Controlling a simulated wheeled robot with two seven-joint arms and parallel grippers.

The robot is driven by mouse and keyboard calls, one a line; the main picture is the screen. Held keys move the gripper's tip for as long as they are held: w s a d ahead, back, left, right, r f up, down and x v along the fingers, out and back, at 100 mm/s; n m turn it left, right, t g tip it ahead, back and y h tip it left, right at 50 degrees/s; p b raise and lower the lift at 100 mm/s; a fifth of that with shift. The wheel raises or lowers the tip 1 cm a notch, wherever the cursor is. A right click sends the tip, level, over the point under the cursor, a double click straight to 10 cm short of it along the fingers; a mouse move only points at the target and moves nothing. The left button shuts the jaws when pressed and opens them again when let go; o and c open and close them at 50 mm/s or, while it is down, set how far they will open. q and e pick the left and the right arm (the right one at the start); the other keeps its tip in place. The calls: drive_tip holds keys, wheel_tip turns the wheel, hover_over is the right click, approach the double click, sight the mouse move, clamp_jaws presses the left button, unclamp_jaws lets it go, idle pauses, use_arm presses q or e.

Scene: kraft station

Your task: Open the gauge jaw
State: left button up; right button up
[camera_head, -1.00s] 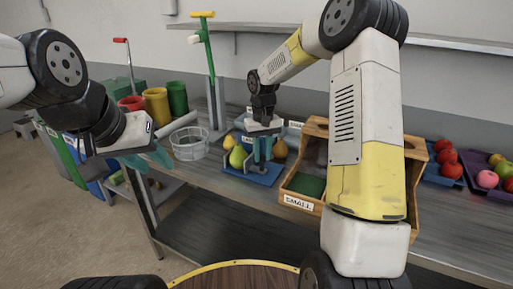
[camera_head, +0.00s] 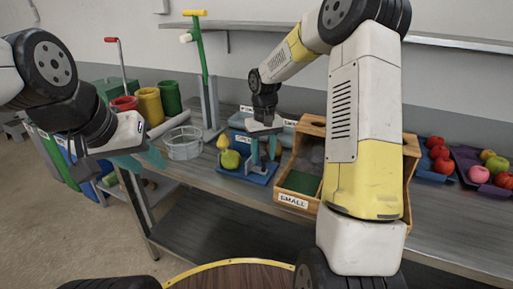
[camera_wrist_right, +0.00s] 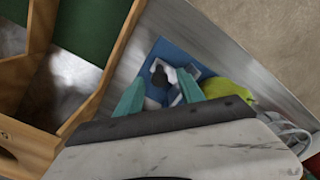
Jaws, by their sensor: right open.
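The gauge is a small device on a blue base (camera_head: 232,172) on the bench. In the right wrist view, its blue base (camera_wrist_right: 165,48) carries a dark and pale part (camera_wrist_right: 162,75); I cannot tell how far its jaw is open. My right gripper (camera_head: 263,152) points down over the base, open; its teal fingers also show in the right wrist view (camera_wrist_right: 162,86), either side of that part. I cannot tell whether they touch it. A green-yellow pear (camera_head: 230,160) is beside the fingers.
A wooden sorting box (camera_head: 300,182) labelled SMALL stands close right of the gauge. A wire basket (camera_head: 184,150) stands to its left. Trays of red fruit (camera_head: 436,168) and mixed fruit (camera_head: 480,175) lie far right. Coloured cups (camera_head: 148,105) stand at the back left.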

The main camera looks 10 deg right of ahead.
sight(263, 157)
wheel_tip(263, 157, up, 8)
drive_tip(key=shift+f, duration=0.15)
idle(0.4)
drive_tip(key=s+r+t+y, duration=0.1)
drive_tip(key=s+r+t, duration=0.2)
drive_tip(key=s, duration=1)
drive_tip(key=s+r+m+t+y, duration=0.1)
drive_tip(key=s+r+t, duration=0.2)
drive_tip(key=s+r, duration=0.4)
drive_tip(key=s, duration=0.6)
drive_tip(key=shift+d+m, duration=0.3)
drive_tip(key=shift+d, duration=0.05)
drive_tip(key=shift+s, duration=0.15)
